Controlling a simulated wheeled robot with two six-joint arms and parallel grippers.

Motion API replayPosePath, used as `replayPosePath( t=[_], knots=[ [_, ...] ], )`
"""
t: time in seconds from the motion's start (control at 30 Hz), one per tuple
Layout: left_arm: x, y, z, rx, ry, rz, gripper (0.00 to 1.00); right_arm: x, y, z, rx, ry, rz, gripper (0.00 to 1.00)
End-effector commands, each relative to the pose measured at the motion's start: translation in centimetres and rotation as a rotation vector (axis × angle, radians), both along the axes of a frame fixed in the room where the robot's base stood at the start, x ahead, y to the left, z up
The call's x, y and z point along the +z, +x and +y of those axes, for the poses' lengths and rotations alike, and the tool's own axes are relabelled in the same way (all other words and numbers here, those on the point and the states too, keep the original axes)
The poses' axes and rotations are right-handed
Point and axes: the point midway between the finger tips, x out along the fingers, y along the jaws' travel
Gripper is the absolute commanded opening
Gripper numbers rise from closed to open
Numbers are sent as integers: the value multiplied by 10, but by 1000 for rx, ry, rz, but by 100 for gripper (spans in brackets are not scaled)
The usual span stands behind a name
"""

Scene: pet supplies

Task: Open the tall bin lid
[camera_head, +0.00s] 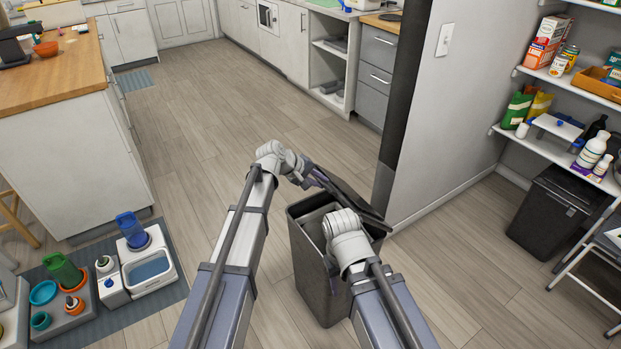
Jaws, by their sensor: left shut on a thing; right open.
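The tall dark grey bin (308,262) stands on the wood floor in front of me. Its opening shows, and its dark lid (352,199) is raised and tilted at the bin's back right. My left gripper (318,178) is shut on the lid's upper left edge. My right wrist and forearm hide part of the bin's right side, and the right fingertips are hard to make out.
A wall with a dark end post (397,120) stands close behind the lid. A second black bin (556,212) sits under the shelves at right. A blue-grey mat (100,325) with pet bowls and feeders lies at left. Floor between the island (75,165) and bin is clear.

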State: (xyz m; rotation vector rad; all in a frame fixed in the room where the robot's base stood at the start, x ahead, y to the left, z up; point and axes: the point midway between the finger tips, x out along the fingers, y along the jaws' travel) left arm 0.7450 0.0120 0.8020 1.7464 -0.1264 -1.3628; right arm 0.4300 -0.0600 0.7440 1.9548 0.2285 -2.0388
Motion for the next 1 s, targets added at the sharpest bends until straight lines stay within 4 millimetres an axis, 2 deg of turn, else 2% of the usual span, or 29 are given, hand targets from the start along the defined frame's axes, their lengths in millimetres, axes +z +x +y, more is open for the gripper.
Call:
replayPosePath(
  t=[0.03,0.27,0.5,0.63,0.8,1.0],
  knots=[
    [18,8,-10,-6,23,17,0,22,0,0,0,0,0,50],
    [43,30,-40,-8,143,99,0,67,0,0,0,0,0,50],
    [64,58,-80,-8,285,197,0,106,0,0,-1,0,0,50],
    [71,73,-102,-5,340,234,0,118,0,0,-1,0,0,50],
    [75,89,-127,-3,343,237,0,122,0,0,-1,0,0,50],
    [77,103,-147,-1,341,235,0,124,0,0,-1,0,0,50]
  ],
)
